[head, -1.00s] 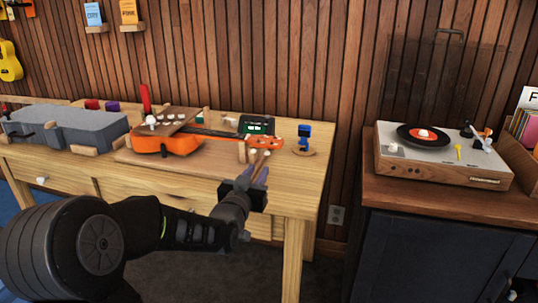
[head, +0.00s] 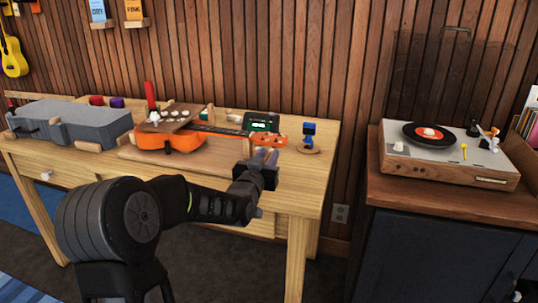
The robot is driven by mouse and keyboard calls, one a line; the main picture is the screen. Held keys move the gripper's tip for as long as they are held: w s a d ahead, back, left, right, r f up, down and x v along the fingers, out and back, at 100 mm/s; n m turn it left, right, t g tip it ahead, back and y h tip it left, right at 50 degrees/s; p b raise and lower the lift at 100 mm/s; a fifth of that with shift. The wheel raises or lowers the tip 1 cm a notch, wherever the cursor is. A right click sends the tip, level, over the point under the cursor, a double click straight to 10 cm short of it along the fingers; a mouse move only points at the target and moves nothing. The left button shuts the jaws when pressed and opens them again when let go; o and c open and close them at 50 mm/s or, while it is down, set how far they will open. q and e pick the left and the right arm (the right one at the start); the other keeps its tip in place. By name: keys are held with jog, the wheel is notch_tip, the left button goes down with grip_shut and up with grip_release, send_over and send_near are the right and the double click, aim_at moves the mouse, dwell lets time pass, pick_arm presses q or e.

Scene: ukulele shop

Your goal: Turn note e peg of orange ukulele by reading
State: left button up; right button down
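The orange ukulele (head: 180,142) lies on the wooden workbench, its neck pointing right to an orange headstock (head: 270,139) with small pale pegs. A brown board with white knobs covers part of its body. A dark tuner with a lit green screen (head: 262,122) stands behind the headstock; its reading is too small to make out. My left gripper (head: 265,157) is just in front of and below the headstock in the picture. Its two fingers show a small gap with nothing seen between them. Whether they touch a peg cannot be told. My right gripper is not in view.
A grey ukulele case (head: 75,122) lies at the bench's left. A small blue device on a round wooden base (head: 308,138) stands right of the headstock. A red upright object (head: 150,97) stands behind the ukulele. A record player (head: 445,158) sits on a separate cabinet at right.

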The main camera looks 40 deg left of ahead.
pick_arm(q)
jog(key=shift+w+a, duration=0.2)
jog(key=shift+w, duration=0.4)
grip_shut()
